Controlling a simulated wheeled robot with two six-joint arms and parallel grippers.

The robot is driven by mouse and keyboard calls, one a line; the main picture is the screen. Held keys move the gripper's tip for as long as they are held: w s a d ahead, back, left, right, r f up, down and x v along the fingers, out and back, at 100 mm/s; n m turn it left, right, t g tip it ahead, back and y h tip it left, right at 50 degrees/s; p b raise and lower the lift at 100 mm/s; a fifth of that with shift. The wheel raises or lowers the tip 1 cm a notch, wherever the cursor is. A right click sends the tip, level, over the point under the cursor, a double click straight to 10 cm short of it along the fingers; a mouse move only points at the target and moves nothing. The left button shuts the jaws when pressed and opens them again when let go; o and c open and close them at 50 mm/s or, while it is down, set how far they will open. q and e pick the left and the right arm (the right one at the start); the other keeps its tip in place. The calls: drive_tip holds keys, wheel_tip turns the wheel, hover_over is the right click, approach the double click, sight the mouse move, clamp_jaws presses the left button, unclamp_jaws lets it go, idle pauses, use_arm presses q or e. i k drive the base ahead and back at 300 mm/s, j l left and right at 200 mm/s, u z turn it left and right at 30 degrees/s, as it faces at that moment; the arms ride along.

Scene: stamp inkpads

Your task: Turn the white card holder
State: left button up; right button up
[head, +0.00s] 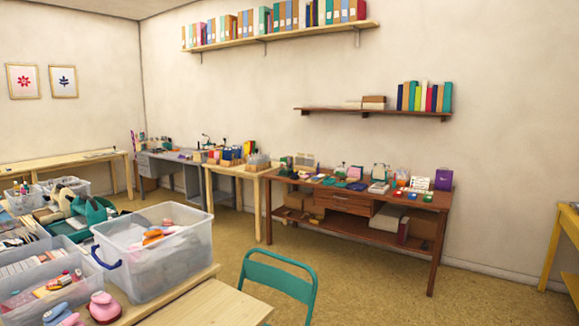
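A small white upright card-like object (419,184) stands near the right end of the dark brown desk (340,198) across the room. It may be the white card holder, but it is too small to tell. Around it on the desk lie several small inkpads and boxes in blue, green and red, with a purple box (444,180) just to its right. Neither of my grippers is in view.
A clear plastic bin (150,275) and open trays fill the wooden table at the near left. A teal chair (279,277) stands at the near middle. Open floor (370,275) lies between it and the brown desk. A yellow table (566,235) is at the right edge.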

sight(342, 170)
drive_tip(key=u, duration=1.9)
drive_tip(key=l+z, duration=0.4)
drive_tip(key=i+l+z, duration=0.15)
drive_tip(key=l+z, duration=0.25)
drive_tip(key=i+l+z, duration=0.2)
drive_tip(key=l+z, duration=0.2)
drive_tip(key=l, duration=0.15)
drive_tip(key=i+l+z, duration=0.5)
drive_tip(key=l+z, duration=0.25)
drive_tip(key=i+l+z, duration=0.2)
drive_tip(key=z, duration=0.2)
drive_tip(key=i+z, duration=0.4)
drive_tip(key=i+l+u, duration=0.1)
drive_tip(key=i, duration=0.45)
drive_tip(key=i+l+u, duration=0.1)
drive_tip(key=i, duration=0.5)
drive_tip(key=i+l, duration=0.3)
drive_tip(key=i, duration=0.25)
drive_tip(key=j+u, duration=0.05)
